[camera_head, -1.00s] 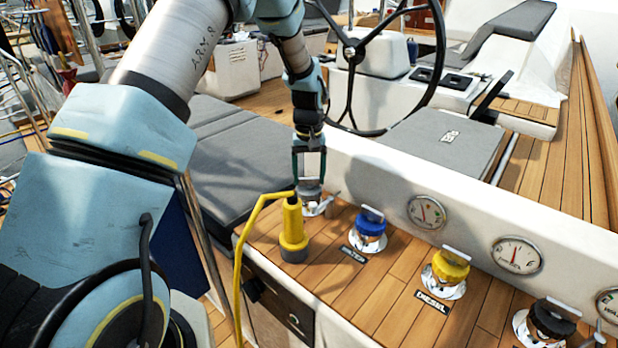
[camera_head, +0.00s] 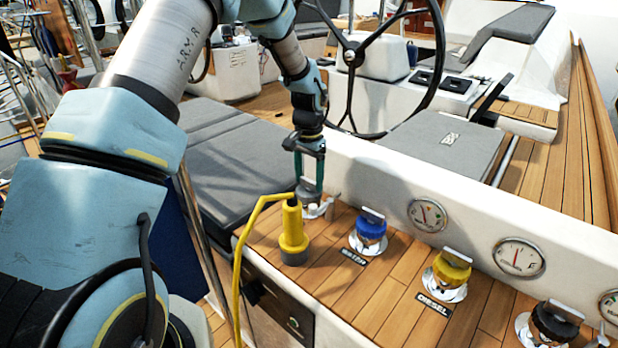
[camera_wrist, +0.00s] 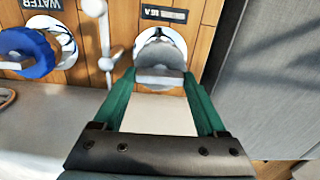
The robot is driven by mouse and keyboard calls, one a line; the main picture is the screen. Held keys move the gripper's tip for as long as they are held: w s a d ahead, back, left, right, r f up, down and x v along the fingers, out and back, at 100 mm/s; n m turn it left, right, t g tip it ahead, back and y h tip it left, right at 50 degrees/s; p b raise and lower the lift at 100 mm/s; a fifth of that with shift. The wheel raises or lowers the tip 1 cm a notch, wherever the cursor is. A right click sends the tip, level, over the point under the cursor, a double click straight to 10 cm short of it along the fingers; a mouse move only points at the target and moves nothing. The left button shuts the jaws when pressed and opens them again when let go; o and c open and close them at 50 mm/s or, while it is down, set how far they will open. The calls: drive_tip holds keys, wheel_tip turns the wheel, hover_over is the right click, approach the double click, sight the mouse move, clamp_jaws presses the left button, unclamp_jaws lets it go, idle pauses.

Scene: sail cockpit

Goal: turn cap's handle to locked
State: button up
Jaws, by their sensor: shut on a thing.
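The grey cap (camera_wrist: 160,48) sits on a round chrome base on the wooden ledge, and its raised flat handle (camera_wrist: 160,77) lies between my fingertips. My gripper (camera_wrist: 159,72) is shut on this handle, with one green finger at each end of it. In the head view my gripper (camera_head: 309,186) points down from above onto the grey cap (camera_head: 309,197), behind the yellow lamp-like cylinder. The fingers and handle partly hide the cap there. I cannot read from the frames whether the handle stands at locked.
A yellow cylinder (camera_head: 292,230) with a yellow cable stands just in front of the cap. A small white lever (camera_wrist: 108,62) is close beside it. The blue cap (camera_head: 369,228), yellow cap (camera_head: 450,270) and black cap (camera_head: 552,322) line the ledge to the right. A white wall (camera_head: 390,185) with gauges rises behind.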

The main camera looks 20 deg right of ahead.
drive_tip(key=shift+m, duration=0.3)
drive_tip(key=o, duration=1.3)
wheel_tip(320, 180, up, 11)
drive_tip(key=b, duration=0.2)
drive_tip(key=shift+f, duration=0.1)
